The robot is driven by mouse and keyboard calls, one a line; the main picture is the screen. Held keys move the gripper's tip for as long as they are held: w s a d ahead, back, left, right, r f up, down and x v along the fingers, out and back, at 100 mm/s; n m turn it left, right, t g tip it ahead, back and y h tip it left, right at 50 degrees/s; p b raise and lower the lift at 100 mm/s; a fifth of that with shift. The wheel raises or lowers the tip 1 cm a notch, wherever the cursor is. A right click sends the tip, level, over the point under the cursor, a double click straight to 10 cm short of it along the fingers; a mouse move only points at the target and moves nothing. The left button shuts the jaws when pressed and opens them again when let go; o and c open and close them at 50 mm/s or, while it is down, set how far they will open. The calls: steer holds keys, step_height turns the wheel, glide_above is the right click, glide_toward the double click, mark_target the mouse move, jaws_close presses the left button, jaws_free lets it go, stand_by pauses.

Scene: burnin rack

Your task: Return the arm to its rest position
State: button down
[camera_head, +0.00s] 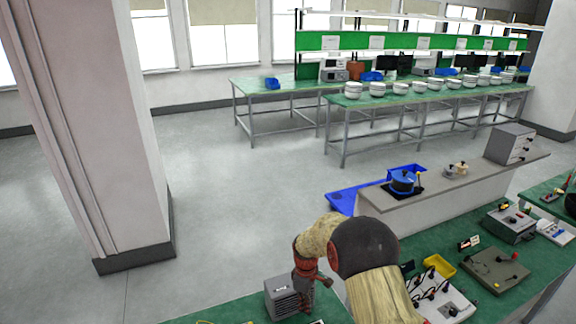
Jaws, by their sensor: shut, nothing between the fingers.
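My arm rises from the bottom edge of the head view, with a pale link and a dark round joint, and bends over to the left. My gripper (306,290), reddish and small in the picture, points down at the end of the arm. It is shut with nothing seen in it. It is in front of or beside a grey ribbed box (282,299) on the green bench; I cannot tell whether they touch. The arm hides part of the bench behind it.
The green bench (455,292) holds a yellow bin (440,265) and several instruments to the right of my arm. Behind it, a raised grey shelf (440,197) carries a blue pot (402,181) and a grey cabinet (509,144). A pillar (95,120) stands left. Open floor lies between.

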steer(key=s+d+r+m+b, duration=0.3)
steer(key=s+d+r+m, duration=0.1)
steer(key=s+r, duration=0.4)
steer(key=s+d+r+m+b, duration=0.35)
steer(key=s+r+m, duration=0.2)
steer(key=s, duration=0.45)
steer(key=s+d+r+m+t+b, duration=0.1)
steer(key=s+d+r+t+b, duration=0.1)
steer(key=s+b, duration=0.4)
steer(key=s+d+r+m+t+b, duration=0.1)
steer(key=s+d+r+t+b, duration=0.1)
steer(key=s+b, duration=0.4)
steer(key=s+d+t, duration=0.1)
steer(key=s+t, duration=0.1)
steer(key=s, duration=0.2)
steer(key=shift+s+d+r+m+t, duration=0.2)
steer(key=shift+s+d+m+t, duration=0.05)
steer(key=shift+s+m+t, duration=0.1)
